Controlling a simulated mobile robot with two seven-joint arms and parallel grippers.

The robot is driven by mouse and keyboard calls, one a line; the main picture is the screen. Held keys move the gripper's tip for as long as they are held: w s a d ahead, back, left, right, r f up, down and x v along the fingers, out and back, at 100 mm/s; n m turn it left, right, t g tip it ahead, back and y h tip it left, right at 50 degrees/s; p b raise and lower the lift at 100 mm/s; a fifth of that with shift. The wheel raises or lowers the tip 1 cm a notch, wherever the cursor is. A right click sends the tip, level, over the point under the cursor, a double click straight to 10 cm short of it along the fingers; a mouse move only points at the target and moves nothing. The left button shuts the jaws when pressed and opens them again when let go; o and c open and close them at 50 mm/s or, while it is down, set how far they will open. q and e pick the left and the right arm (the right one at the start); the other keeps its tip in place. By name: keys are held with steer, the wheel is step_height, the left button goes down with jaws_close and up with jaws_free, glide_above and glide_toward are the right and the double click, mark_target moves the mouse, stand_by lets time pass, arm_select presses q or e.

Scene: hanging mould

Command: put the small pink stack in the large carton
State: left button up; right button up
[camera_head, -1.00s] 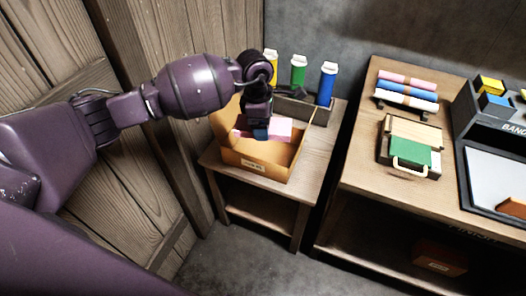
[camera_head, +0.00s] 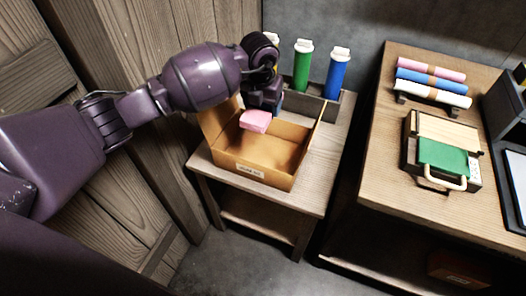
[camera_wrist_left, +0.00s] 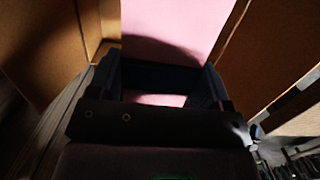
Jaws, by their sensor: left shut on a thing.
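The small pink stack (camera_head: 255,121) is held by my left gripper (camera_head: 264,106) over the back part of the large open carton (camera_head: 240,170). The carton is brown cardboard and stands on the small wooden table with its flaps up. In the left wrist view the pink stack (camera_wrist_left: 170,28) lies between the two dark fingers of the gripper (camera_wrist_left: 160,72), with cardboard walls (camera_wrist_left: 275,45) to both sides. I cannot tell whether the stack touches the carton. The carton's floor in front of the stack looks empty. My right gripper is not in view.
A grey rack with a green bottle (camera_head: 302,66) and a blue bottle (camera_head: 338,74) stands behind the carton; a yellow one is mostly hidden. The bench at right holds coloured rolls (camera_head: 432,76) and a green-and-wood box (camera_head: 441,155). The small table's right side (camera_head: 318,165) is clear.

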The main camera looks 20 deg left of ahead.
arm_select(q)
steer(key=b, duration=0.2)
glide_above(263, 155)
step_height(263, 155, down, 8)
steer(key=f, duration=0.3)
steer(key=f+b, duration=0.1)
steer(key=shift+s+f, duration=0.25)
steer(key=shift+f, duration=0.15)
steer(key=shift+w+f, duration=0.1)
steer(key=shift+f, duration=0.4)
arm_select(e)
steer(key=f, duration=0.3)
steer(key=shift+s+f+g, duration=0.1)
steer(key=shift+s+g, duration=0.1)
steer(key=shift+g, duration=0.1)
arm_select(q)
step_height(263, 155, down, 5)
steer(key=shift+f+b, duration=0.1)
steer(key=shift+b, duration=0.9)
steer(key=shift+f, duration=0.25)
steer(key=shift+r, duration=0.2)
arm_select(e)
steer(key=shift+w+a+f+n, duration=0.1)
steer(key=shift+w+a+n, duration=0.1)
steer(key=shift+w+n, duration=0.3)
arm_select(q)
steer(key=shift+f, duration=0.2)
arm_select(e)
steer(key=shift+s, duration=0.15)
